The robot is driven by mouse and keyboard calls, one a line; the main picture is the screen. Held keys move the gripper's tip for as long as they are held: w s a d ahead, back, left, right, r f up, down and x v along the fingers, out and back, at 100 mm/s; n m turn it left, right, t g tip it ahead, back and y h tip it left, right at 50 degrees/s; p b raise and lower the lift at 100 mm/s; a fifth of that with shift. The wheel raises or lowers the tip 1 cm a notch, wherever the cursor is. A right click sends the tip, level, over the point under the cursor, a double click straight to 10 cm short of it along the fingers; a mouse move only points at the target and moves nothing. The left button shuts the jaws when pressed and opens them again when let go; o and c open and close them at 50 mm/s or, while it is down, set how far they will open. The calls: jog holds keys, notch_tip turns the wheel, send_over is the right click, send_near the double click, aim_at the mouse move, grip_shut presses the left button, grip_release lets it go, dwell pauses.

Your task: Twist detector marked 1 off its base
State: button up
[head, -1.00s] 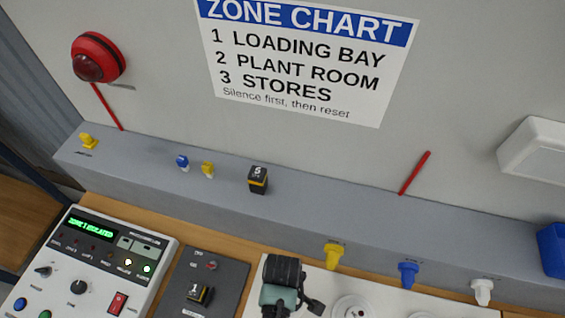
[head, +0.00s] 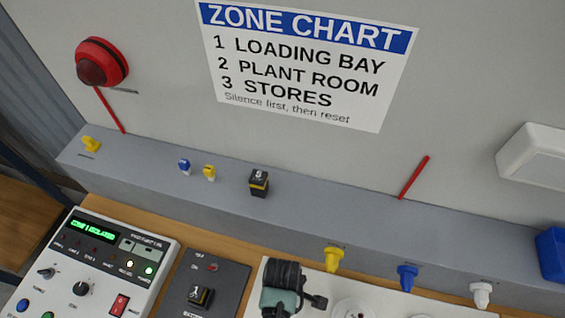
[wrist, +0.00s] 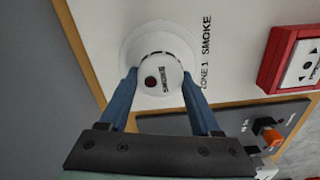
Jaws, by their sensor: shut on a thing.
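The detector marked 1 (wrist: 172,73) is a round white smoke head with a dark red spot, beside the words "ZONE 1 SMOKE" in the wrist view. It sits at its round white base (wrist: 136,42) on the white board (wrist: 205,75). My gripper (wrist: 159,78) has its two blue fingers on opposite sides of the head, shut on it. I cannot tell whether the head is still locked to the base. In the head view my wrist hides this detector.
Another round white detector (head: 353,308) is just right of my wrist. Yellow (head: 334,259), blue (head: 407,277) and white (head: 481,294) plugs stand behind the board. A control panel (head: 150,250) reading "ZONE 1 ISOLATED" is left. A red call point (wrist: 290,58) is nearby.

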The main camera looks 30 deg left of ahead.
jog(key=shift+r, duration=0.25)
jog(key=shift+r+p, duration=2.8)
jog(key=shift+p, duration=0.35)
